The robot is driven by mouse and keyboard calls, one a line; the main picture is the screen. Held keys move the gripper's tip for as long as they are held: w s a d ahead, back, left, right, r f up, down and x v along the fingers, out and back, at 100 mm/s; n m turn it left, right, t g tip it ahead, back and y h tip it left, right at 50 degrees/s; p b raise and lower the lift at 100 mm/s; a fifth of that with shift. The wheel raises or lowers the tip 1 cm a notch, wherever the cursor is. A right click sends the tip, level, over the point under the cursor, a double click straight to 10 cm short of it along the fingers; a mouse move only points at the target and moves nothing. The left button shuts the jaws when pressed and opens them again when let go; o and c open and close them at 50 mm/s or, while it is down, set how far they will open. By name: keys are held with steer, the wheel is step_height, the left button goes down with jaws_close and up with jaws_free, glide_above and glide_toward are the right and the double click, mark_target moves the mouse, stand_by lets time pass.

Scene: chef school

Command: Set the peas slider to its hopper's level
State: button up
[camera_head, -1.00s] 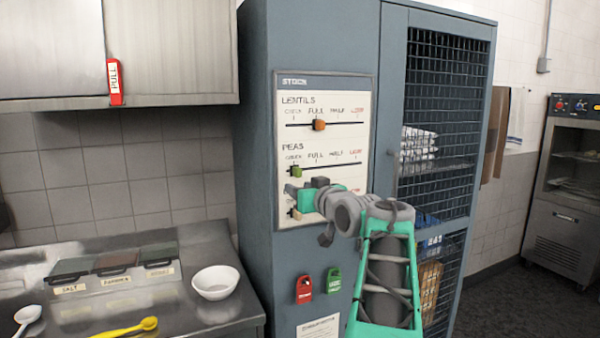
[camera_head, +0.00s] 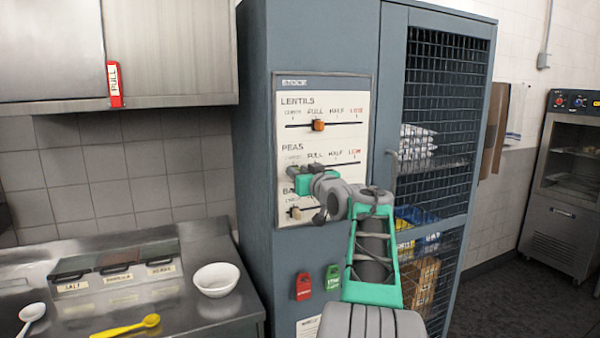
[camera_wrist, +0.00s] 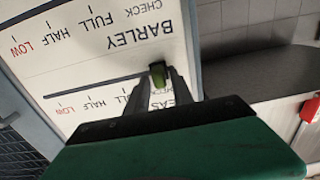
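The stock panel (camera_head: 352,105) on the blue-grey cabinet has slider rows for lentils, peas and barley. Each row is marked check, full, half, low. The green peas knob (camera_wrist: 158,80) shows in the wrist view at the check end of its track, between my fingertips. In the head view my gripper (camera_head: 294,178) covers that knob. My gripper (camera_wrist: 160,84) has one finger on each side of the knob. Whether the fingers press on it I cannot tell. The peas hopper and its level are not recognizable in these frames.
The orange lentils knob (camera_head: 318,125) stands at full. The tan barley knob (camera_head: 295,213) is just below my gripper, near its track's left end. Red (camera_head: 303,287) and green (camera_head: 333,278) tags hang lower. A counter with a white bowl (camera_head: 216,280) is at left.

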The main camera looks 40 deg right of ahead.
jaws_close()
stand_by(1.1)
